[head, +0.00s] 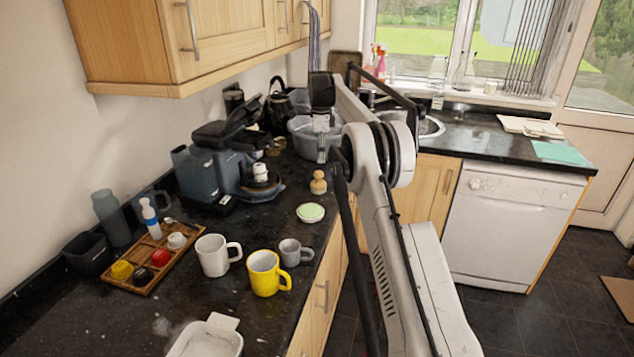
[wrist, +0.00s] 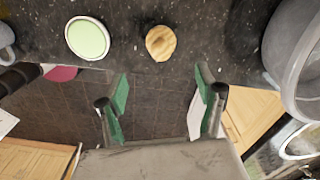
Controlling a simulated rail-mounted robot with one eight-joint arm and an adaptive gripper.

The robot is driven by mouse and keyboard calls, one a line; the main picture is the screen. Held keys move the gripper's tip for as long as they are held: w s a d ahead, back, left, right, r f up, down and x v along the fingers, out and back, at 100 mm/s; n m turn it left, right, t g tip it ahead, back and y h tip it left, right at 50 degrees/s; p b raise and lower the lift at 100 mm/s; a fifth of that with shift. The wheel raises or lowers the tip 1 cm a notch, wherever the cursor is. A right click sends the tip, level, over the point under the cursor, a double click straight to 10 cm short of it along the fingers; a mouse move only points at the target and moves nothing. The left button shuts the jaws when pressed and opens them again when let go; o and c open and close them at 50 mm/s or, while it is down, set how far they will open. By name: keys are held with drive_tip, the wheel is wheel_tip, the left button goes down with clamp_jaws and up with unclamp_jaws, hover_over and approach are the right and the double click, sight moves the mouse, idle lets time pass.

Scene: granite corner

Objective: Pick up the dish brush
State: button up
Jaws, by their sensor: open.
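The dish brush (head: 318,183) is a small wooden piece with a round knob on top, standing upright on the dark counter near its front edge. In the wrist view the brush (wrist: 161,43) shows from above as a round wooden top, beyond my fingertips and roughly centred between them. My gripper (wrist: 162,84) is open and empty, its green-padded fingers apart. The wrist view shows floor between the fingers. In the head view my gripper (head: 322,150) hangs above and behind the brush, near the grey basin. It is apart from the brush.
A round dish with a pale green top (head: 311,212) sits just in front of the brush; it also shows in the wrist view (wrist: 88,39). A grey basin (head: 305,135) stands behind. A coffee machine (head: 215,165) is to the left. Mugs, including a yellow one (head: 265,275), stand nearer.

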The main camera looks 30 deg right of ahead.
sight(320, 172)
wheel_tip(320, 172, down, 9)
drive_tip(key=shift+r, duration=0.2)
drive_tip(key=shift+w+f+p, duration=0.2)
drive_tip(key=shift+f+p, duration=0.55)
drive_tip(key=shift+f, duration=1.9)
drive_tip(key=c, duration=1.2)
drive_tip(key=shift+r, duration=0.1)
drive_tip(key=shift+r, duration=0.6)
wheel_tip(320, 172, up, 3)
drive_tip(key=shift+f+b, duration=0.2)
drive_tip(key=shift+b, duration=0.2)
drive_tip(key=a+r, duration=0.2)
drive_tip(key=a, duration=0.2)
drive_tip(key=s+a+r+b, duration=0.1)
drive_tip(key=a+r, duration=0.1)
drive_tip(key=a, duration=0.1)
drive_tip(key=s+a+r, duration=0.1)
drive_tip(key=a+r, duration=0.2)
drive_tip(key=a, duration=0.1)
drive_tip(key=shift+s+a, duration=0.15)
drive_tip(key=shift+a, duration=0.15)
